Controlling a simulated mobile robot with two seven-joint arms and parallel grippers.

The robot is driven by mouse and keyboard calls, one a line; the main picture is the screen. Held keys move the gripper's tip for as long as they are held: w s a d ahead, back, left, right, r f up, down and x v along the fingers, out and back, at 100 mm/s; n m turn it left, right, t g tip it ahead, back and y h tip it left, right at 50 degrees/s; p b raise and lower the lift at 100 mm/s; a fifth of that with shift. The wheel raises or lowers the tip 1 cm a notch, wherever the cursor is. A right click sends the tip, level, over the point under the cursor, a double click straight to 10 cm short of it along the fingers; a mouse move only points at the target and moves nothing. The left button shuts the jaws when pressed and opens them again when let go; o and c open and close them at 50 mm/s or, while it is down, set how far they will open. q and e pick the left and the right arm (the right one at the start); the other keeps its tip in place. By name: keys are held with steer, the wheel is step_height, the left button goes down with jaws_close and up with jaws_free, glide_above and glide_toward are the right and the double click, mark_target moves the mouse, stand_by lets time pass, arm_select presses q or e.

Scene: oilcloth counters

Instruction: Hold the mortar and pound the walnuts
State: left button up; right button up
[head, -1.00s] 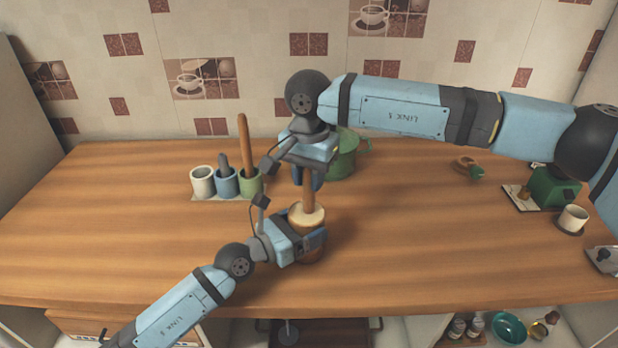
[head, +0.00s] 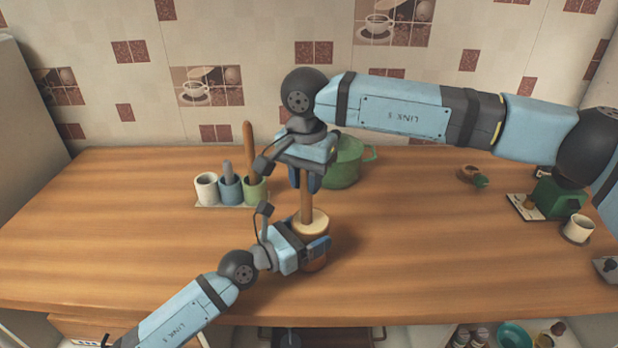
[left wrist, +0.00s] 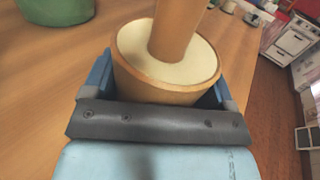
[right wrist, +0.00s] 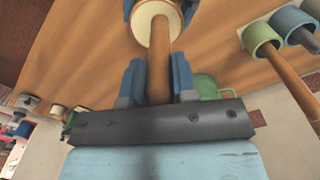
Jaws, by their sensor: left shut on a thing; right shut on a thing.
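The mortar (head: 314,264) is a wooden cylinder with a pale top, upright on the counter; it also shows in the left wrist view (left wrist: 128,82). My left gripper (head: 308,247) is shut around its side. The wooden pestle (head: 306,207) stands nearly upright, its lower end at the mortar's pale top; it also shows in the right wrist view (right wrist: 159,75). My right gripper (head: 306,181) is shut on the pestle above the mortar. I cannot make out any walnuts, and the pestle covers part of the mortar's top.
A green pot (head: 346,165) stands just behind my right gripper. White, blue and green cups (head: 207,189) stand at the back left, with a tall wooden stick in the green one. A green appliance (head: 560,200) and a white cup (head: 578,228) are at the right. The wooden counter (head: 430,240) between is clear.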

steer(key=shift+f, duration=0.15)
steer(key=shift+f, duration=1.15)
steer(key=shift+r, duration=0.15)
steer(key=shift+r, duration=0.9)
steer(key=shift+r, duration=5.3)
